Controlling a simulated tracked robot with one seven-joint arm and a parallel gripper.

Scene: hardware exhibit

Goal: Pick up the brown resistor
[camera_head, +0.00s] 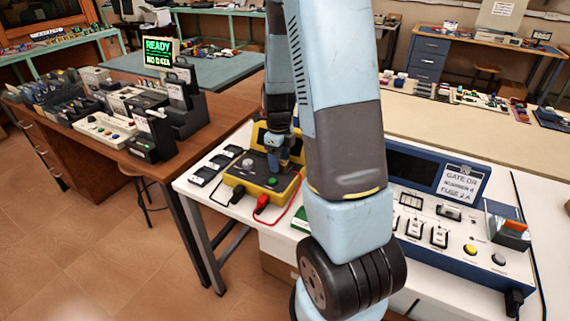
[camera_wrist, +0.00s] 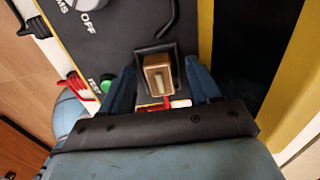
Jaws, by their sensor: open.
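A small brown block with a pale face, which looks like the brown resistor (camera_wrist: 155,64), sits in a dark square recess on the panel of a yellow-edged instrument (camera_wrist: 108,42). My gripper (camera_wrist: 160,76) is open, with one dark blue finger on each side of the block. Gaps show between the block and both fingers. In the head view my gripper (camera_head: 273,164) points down over the yellow instrument (camera_head: 247,180) on the white table, and the resistor cannot be made out there.
A green test button (camera_wrist: 106,84) and a dial (camera_wrist: 88,4) are on the panel. Red and black leads lie at the instrument's front. Small black modules (camera_head: 215,165) are to its left. A blue console (camera_head: 450,235) stands to the right, partly behind my arm.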

